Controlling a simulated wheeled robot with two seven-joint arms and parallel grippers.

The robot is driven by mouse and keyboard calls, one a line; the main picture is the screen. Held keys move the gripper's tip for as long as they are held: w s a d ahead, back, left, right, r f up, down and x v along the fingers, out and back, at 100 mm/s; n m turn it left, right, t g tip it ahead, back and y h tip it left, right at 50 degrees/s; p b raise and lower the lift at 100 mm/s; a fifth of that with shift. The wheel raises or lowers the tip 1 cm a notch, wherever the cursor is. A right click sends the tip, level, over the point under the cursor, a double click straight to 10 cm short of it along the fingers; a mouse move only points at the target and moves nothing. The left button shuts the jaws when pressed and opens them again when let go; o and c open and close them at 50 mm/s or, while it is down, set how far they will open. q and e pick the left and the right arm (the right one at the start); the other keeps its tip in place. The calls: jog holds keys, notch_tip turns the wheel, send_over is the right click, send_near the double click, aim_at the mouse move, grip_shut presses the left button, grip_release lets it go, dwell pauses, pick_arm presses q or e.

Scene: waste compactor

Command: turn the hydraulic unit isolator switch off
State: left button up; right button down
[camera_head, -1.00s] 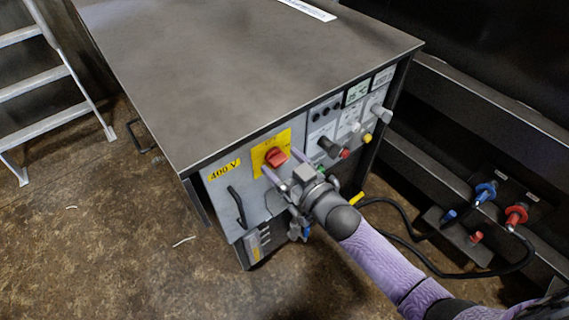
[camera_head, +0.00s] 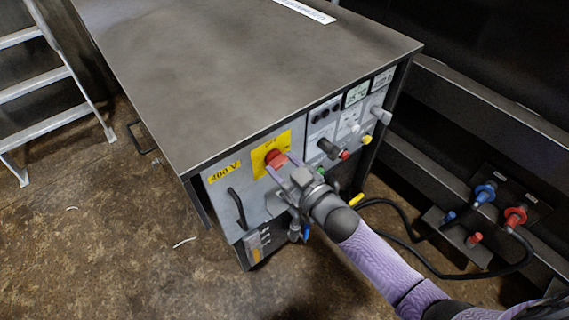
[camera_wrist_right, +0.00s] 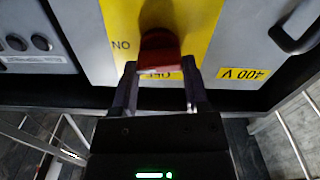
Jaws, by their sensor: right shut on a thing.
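The isolator switch is a red knob (camera_head: 275,157) on a yellow plate (camera_head: 258,162) on the front of the grey hydraulic unit. My right gripper (camera_head: 281,165) is at the knob, with one finger on either side of it, and is shut on it. In the right wrist view, which is upside down, the red knob (camera_wrist_right: 160,45) sits between the fingertips (camera_wrist_right: 160,70). The lettering "ON" and part of "OFF" show on the yellow plate. The knob's exact angle is hard to tell. My left gripper is out of view.
A black handle (camera_head: 237,207) and a "400 V" label (camera_head: 224,172) are left of the switch. Gauges and small knobs (camera_head: 328,148) are to its right. Red and blue hose couplings (camera_head: 484,193) with black hoses are at the right. A ladder (camera_head: 50,85) stands at the left.

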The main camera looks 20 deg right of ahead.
jog(key=n, duration=0.3)
jog(key=shift+a+n, duration=0.1)
jog(key=shift+n, duration=0.2)
jog(key=n, duration=0.2)
jog(key=shift+f+n+p, duration=0.1)
jog(key=shift+n+p, duration=0.2)
jog(key=shift+n, duration=0.1)
jog(key=n, duration=0.5)
jog(key=shift+s+a+f, duration=0.1)
jog(key=n, duration=0.2)
jog(key=shift+n+b, duration=0.3)
jog(key=shift+b, duration=0.05)
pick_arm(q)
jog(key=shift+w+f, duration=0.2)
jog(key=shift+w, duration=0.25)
pick_arm(e)
jog(key=shift+f+n, duration=0.1)
jog(key=shift+n, duration=0.7)
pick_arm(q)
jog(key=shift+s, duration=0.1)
pick_arm(e)
jog(key=shift+n, duration=0.3)
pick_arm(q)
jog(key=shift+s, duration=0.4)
pick_arm(e)
jog(key=shift+c, duration=0.4)
grip_release()
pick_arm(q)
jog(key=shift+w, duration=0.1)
